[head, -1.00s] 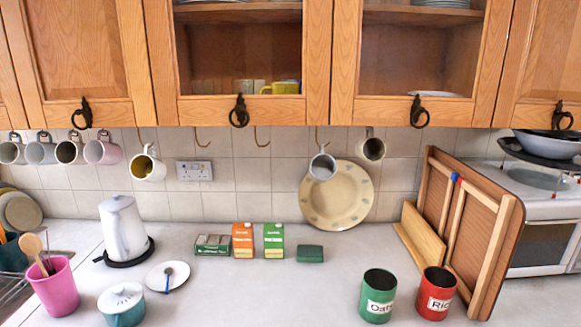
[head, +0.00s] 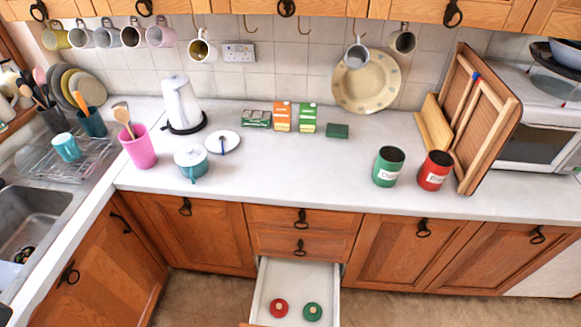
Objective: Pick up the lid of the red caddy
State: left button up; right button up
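The red caddy (head: 435,171) stands upright on the worktop at the right, with a white label and a dark open top. A round red lid (head: 279,308) with a pale knob lies in the open drawer (head: 263,277) below the worktop. A similar green lid (head: 312,312) lies to its right in the same drawer. The green caddy (head: 388,167) stands left of the red caddy, also with a dark open top. Neither of my grippers shows in the head view.
A wooden rack (head: 488,120) stands right of the caddies. A teal pot (head: 190,161), a white kettle (head: 182,103) and a pink pot of utensils (head: 138,147) stand at the left. The worktop's middle front is clear. The open drawer juts out over the floor.

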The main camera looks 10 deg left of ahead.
aim_at(278, 307)
jog(key=k+j, duration=0.1)
jog(key=k, duration=0.45)
jog(key=k+j, duration=0.1)
jog(key=k, duration=0.5)
